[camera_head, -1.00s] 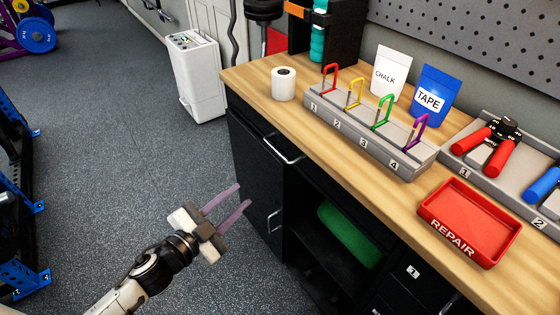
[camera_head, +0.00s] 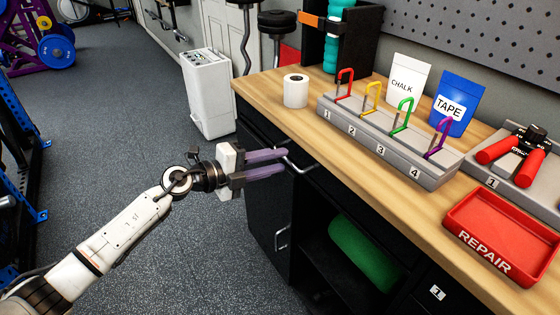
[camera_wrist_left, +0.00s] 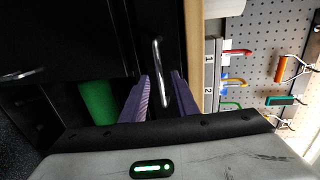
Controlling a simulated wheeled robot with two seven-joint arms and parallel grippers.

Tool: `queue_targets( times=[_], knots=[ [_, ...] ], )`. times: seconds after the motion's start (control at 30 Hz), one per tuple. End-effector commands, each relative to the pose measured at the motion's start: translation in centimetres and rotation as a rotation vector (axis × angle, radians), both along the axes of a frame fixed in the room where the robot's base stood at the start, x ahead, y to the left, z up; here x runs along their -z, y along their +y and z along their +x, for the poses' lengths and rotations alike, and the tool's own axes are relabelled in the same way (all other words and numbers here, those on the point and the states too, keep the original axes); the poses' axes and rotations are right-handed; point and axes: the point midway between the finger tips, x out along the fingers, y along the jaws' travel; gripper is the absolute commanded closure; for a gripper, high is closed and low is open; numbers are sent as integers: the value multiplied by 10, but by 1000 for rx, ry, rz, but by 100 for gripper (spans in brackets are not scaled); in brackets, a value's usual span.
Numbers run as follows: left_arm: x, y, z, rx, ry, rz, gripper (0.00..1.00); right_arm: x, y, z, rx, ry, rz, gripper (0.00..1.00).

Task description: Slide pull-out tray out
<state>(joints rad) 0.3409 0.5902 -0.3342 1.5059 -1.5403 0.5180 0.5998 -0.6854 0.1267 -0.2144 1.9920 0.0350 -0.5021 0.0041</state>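The pull-out tray front is the black panel (camera_wrist_left: 171,20) under the worktop, with a silver bar handle (camera_head: 299,166). It looks closed, flush with the cabinet. My left gripper (camera_head: 284,163) is open, its two purple fingers apart and pointing at the handle. In the left wrist view, the handle (camera_wrist_left: 159,70) shows between the two fingertips (camera_wrist_left: 160,82); whether they touch it I cannot tell. My right gripper is not in view.
A wooden worktop (camera_head: 330,144) lies above, with a tape roll (camera_head: 295,91), a numbered hook rack (camera_head: 388,150) and a red repair bin (camera_head: 500,245). A lower cabinet door handle (camera_head: 281,238) and an open shelf with a green roll (camera_head: 362,253) are below.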

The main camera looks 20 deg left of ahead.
Motion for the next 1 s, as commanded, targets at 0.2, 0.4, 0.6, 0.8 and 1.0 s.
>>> queue_targets(
  times=[0.2, 0.4, 0.6, 0.8, 1.0],
  knots=[
    [4, -10, 13, 0, -1, -1, 73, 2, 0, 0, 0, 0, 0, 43],
    [4, -11, 14, 0, 0, 0, 73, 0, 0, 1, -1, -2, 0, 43],
    [4, -11, 14, 0, -1, -1, 95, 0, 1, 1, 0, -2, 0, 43],
    [4, -11, 14, -1, -1, 0, 100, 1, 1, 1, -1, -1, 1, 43],
    [3, -13, 12, 8, 0, -1, 100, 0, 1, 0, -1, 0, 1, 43]
  ],
)
